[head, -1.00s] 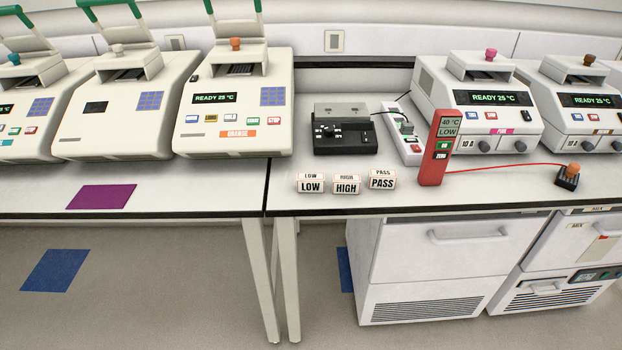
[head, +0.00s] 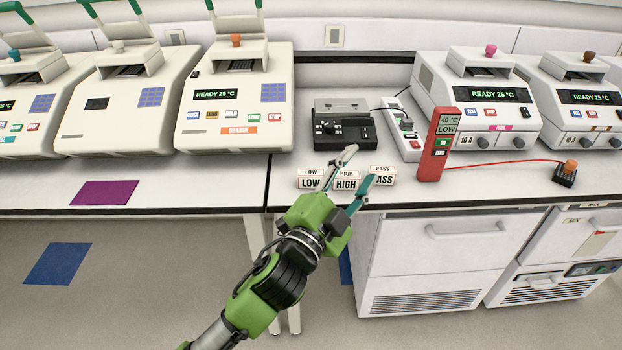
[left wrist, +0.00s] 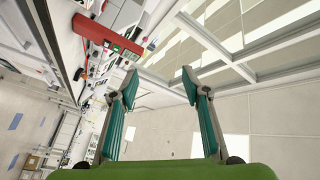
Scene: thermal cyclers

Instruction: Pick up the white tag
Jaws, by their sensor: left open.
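Three small white tags stand in a row near the front edge of the right bench: the LOW tag (head: 311,182), the HIGH tag (head: 346,183) and the PASS tag (head: 383,180). My left gripper (head: 360,167) is open and empty, with its fingers over the HIGH and PASS tags in the head view. One finger covers the left part of PASS. Whether the fingers touch any tag cannot be told. The left wrist view shows the open fingers (left wrist: 158,84) apart with nothing between them; the tags are not clear there. My right gripper is not in view.
A red thermometer (head: 438,146) stands upright right of the tags and shows in the left wrist view (left wrist: 107,38). A black device (head: 343,136) and a power strip (head: 404,133) lie behind. Thermal cyclers (head: 238,108) line the back. A red cable reaches an orange-topped block (head: 567,172).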

